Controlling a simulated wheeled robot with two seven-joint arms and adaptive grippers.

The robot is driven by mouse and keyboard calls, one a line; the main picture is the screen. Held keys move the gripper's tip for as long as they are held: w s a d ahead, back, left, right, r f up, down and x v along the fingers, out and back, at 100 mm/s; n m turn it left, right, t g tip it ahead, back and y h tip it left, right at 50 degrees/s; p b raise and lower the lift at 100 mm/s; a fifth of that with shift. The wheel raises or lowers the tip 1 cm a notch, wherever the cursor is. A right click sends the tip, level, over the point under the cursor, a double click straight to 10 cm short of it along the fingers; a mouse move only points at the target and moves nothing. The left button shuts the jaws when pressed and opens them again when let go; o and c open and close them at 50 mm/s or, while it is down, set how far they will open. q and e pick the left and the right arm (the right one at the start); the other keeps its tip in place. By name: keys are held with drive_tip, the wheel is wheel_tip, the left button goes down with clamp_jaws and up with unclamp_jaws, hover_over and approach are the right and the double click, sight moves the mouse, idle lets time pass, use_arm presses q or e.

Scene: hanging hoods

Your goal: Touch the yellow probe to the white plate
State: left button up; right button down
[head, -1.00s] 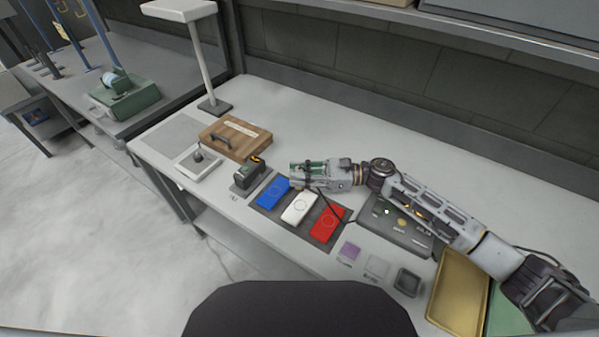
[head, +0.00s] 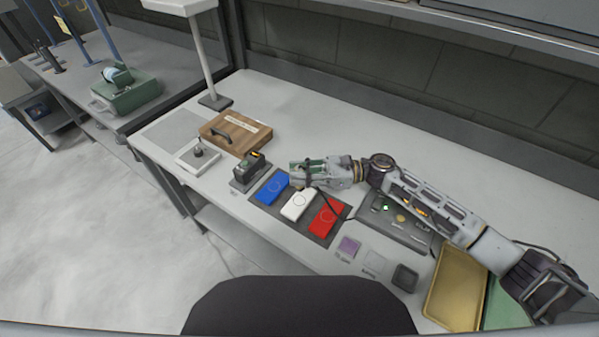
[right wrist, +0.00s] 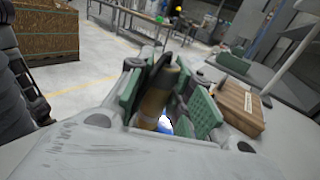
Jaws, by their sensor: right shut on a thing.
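The white plate (head: 296,206) lies between a blue plate (head: 272,187) and a red plate (head: 325,217) on a dark mat. My right gripper (head: 293,175) is just behind the blue and white plates. In the right wrist view its green-padded fingers (right wrist: 163,100) are shut on the yellow probe (right wrist: 153,104), a dull yellow-brown cylinder with a dark upper part. The probe's tip is hidden in both views, so I cannot tell whether it touches anything. A black cable (head: 331,207) runs from my right gripper toward a grey meter box (head: 400,228). My left gripper is not in view.
A small dark device (head: 249,170) stands left of the blue plate. A wooden case (head: 235,133) and a white scale-like unit (head: 187,160) lie farther left. Small squares and a gold tray (head: 455,290) are at the right front. The bench behind my arm is clear.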

sight(299, 188)
drive_tip(key=shift+f+b, duration=0.3)
drive_tip(key=shift+f, duration=0.9)
drive_tip(key=shift+f+b, duration=0.5)
drive_tip(key=shift+f, duration=1.15)
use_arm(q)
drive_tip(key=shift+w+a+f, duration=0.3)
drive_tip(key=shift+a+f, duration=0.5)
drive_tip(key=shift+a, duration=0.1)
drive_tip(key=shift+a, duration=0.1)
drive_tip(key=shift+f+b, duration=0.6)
use_arm(e)
drive_tip(key=shift+f, duration=0.65)
drive_tip(key=shift+r, duration=0.1)
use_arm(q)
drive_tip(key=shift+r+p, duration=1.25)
use_arm(e)
drive_tip(key=shift+r, duration=3.5)
drive_tip(key=shift+f, duration=0.15)
